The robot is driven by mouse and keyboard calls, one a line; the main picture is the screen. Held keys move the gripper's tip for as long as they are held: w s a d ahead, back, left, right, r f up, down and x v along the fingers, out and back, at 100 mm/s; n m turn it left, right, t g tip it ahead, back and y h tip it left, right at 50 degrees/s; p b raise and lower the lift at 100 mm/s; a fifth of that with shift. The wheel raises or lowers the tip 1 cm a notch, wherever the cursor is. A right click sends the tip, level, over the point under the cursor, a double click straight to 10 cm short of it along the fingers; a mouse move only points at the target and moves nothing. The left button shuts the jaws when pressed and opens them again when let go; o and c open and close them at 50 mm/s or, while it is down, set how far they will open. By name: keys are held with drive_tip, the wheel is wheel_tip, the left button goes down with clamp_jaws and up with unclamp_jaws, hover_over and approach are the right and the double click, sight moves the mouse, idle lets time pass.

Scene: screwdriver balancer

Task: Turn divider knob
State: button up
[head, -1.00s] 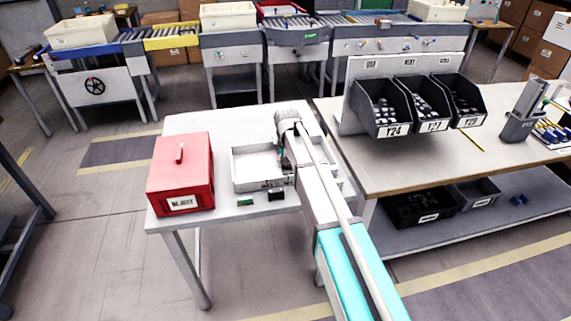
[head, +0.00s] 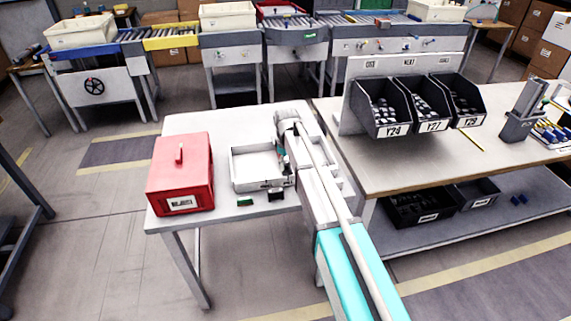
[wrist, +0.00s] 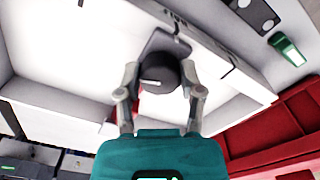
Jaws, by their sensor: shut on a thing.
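The divider knob (wrist: 158,72) is a round dark knob with a short pale mark, on a grey mount at the wall of a white tray (wrist: 60,88). My gripper (wrist: 162,88) has one finger on each side of the knob and is shut on it. In the head view, the white tray (head: 240,168) sits on the small table, and my gripper (head: 284,160) is at its right side, largely hidden by my arm. The knob cannot be made out there.
A red box (head: 181,175) stands left of the tray. A small green-topped item (head: 245,201) and a dark item (head: 276,195) lie in front of the tray. A workbench (head: 420,157) with black bins (head: 390,108) stands to the right.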

drive_tip(key=shift+w+n, duration=0.1)
drive_tip(key=shift+n, duration=0.2)
drive_tip(key=o, duration=1.2)
drive_tip(key=shift+c, duration=0.2)
drive_tip(key=s+d+r+m+p, duration=0.2)
drive_tip(key=s+d+m, duration=0.8)
drive_tip(key=s+d, duration=1.2)
drive_tip(key=s, duration=0.4)
drive_tip(key=shift+d, duration=0.3)
drive_tip(key=shift+w+r, duration=0.1)
